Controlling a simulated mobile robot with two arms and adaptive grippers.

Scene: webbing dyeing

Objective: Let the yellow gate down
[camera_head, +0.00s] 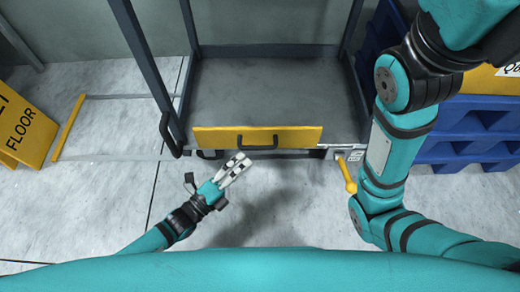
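The yellow gate (222,138) is a long flat panel across the front of a grey platform with a dark frame. A black handle (258,137) is fixed at its middle. My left gripper (240,163) is just below the gate's lower edge, left of the handle, and appears apart from the handle. Its two pale fingers lie close side by side, and whether they are fully shut is unclear. Nothing shows between them. My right arm rises along the right side and leaves the picture at the top; its gripper is out of view.
A yellow lever (347,175) hangs at the platform's right front corner. A yellow floor sign (22,132) stands at far left. Blue pallets (465,135) are at right behind my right arm. Yellow and grey bars (68,128) lie on the left floor. The front floor is clear.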

